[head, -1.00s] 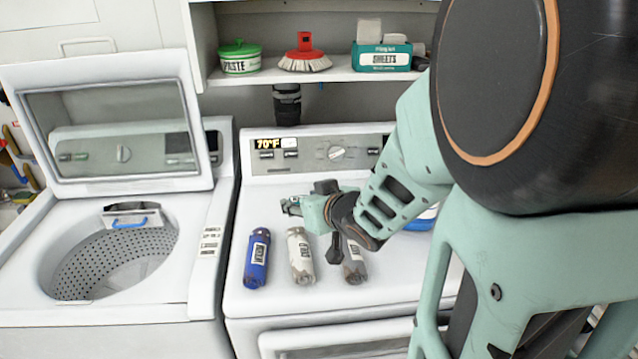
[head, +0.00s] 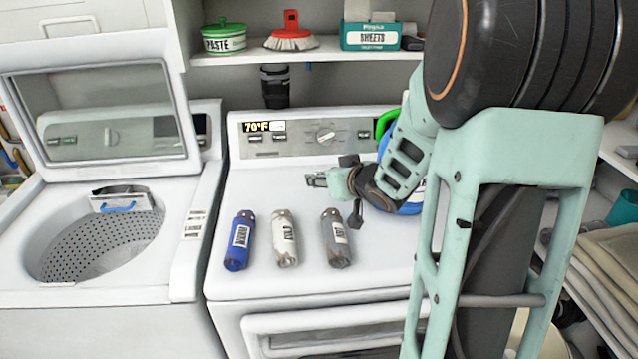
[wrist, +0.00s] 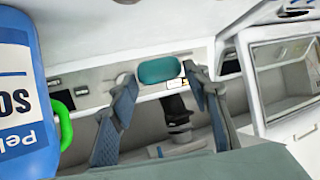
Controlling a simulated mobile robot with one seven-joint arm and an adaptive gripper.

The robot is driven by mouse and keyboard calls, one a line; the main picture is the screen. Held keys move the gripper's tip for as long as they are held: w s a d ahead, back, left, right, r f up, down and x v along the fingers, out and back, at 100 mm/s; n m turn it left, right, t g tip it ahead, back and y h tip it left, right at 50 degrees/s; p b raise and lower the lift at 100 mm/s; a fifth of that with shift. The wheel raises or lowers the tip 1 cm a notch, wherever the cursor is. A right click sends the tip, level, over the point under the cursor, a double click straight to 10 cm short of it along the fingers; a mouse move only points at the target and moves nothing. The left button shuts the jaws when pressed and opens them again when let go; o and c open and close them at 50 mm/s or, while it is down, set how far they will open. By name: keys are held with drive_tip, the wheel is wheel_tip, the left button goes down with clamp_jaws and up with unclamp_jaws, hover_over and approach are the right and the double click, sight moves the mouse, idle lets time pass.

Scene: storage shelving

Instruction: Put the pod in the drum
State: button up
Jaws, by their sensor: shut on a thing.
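The drum (head: 75,258) is the perforated round tub of the open-lidded washer (head: 18,235) at the left of the head view. My gripper (head: 314,180) is above the top of the machine to its right, with its tip toward the washer. In the wrist view my gripper (wrist: 160,82) is shut on the teal, rounded pod (wrist: 166,69), which sits between the fingertips. In the head view the pod is too small to make out clearly. The gripper is well to the right of the drum, apart from it.
Blue (head: 240,240), white (head: 284,238) and grey (head: 336,238) bottles lie on the right machine's top (head: 310,278). A blue jug (wrist: 18,100) with a green handle is beside my gripper. The washer's raised lid (head: 105,105) stands behind the drum. A shelf (head: 300,54) holds several items.

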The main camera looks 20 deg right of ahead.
drive_tip(key=b, duration=0.4)
hover_over(334, 203)
drive_tip(key=f, duration=0.5)
drive_tip(key=shift+s+a+f, duration=0.2)
drive_tip(key=shift+a+f, duration=0.05)
drive_tip(key=shift+f, duration=0.1)
drive_tip(key=f, duration=0.1)
drive_tip(key=f+b, duration=0.1)
drive_tip(key=b, duration=0.1)
drive_tip(key=shift+w+d+f, duration=0.25)
drive_tip(key=shift+f, duration=0.15)
drive_tip(key=shift+f+b, duration=0.4)
drive_tip(key=shift+b, duration=0.25)
drive_tip(key=shift+f, duration=0.1)
drive_tip(key=shift+f, duration=0.15)
drive_tip(key=o, duration=0.9)
drive_tip(key=shift+o, duration=0.2)
